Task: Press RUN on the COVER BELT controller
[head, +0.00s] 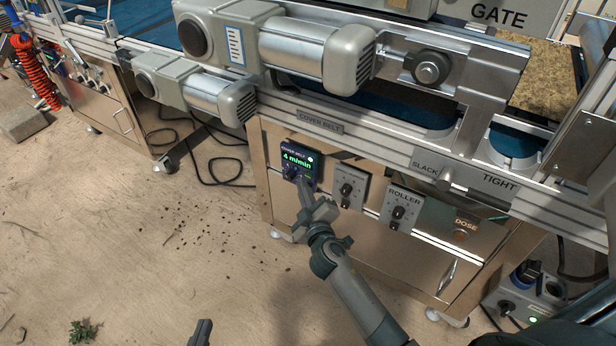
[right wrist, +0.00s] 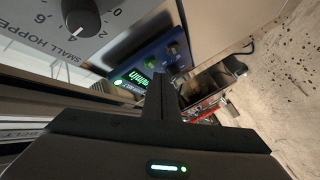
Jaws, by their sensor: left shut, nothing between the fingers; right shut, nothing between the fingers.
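The COVER BELT controller (head: 309,160) is a small dark blue panel on the steel cabinet front, with a green "4 m/min" readout and a lit spot at its upper right. A dark knob shows at its lower left. My right gripper (head: 304,187) is shut and empty, its fingertips in front of the panel's lower part and hiding some of it. In the right wrist view the closed fingers (right wrist: 163,82) lie close to the panel (right wrist: 143,76); I cannot tell whether they touch it. The RUN label is not readable. My left gripper (head: 200,333) is shut and empty at the bottom edge.
To the right of the controller are a grey dial plate (head: 350,187), the ROLLER dial (head: 400,209) and the DOSE panel (head: 462,233). Motors (head: 310,52) and the belt rail overhang above. A power box (head: 530,300) stands at lower right. The floor at left is open.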

